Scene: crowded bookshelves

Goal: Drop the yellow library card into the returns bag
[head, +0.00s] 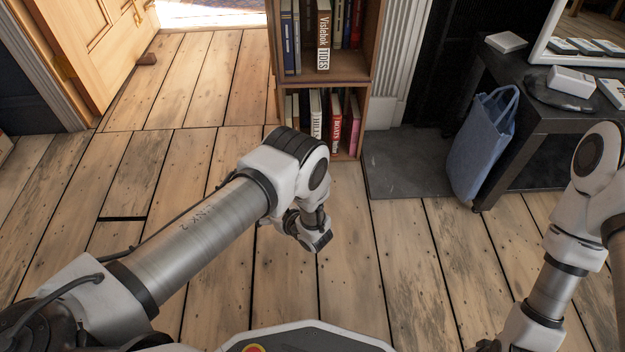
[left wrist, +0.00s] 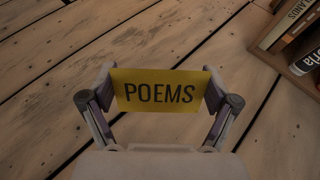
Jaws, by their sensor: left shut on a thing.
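The yellow card (left wrist: 160,90), printed "POEMS", is held by its two short ends between the fingers of my left gripper (left wrist: 161,92) in the left wrist view. In the head view my left gripper (head: 312,236) hangs above the floor, in front of the bookcase. The card cannot be made out there. A blue fabric bag (head: 480,148) with loop handles stands upright against the dark table at the right. It is well to the right of my left gripper and farther off. My right arm enters at the right, its gripper out of frame.
A wooden bookcase (head: 372,75) with several books stands at the back middle. The dark table (head: 560,121) at the right holds a mirror and small white items. A dark slab (head: 405,165) lies between bookcase and bag. The plank floor in front is clear.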

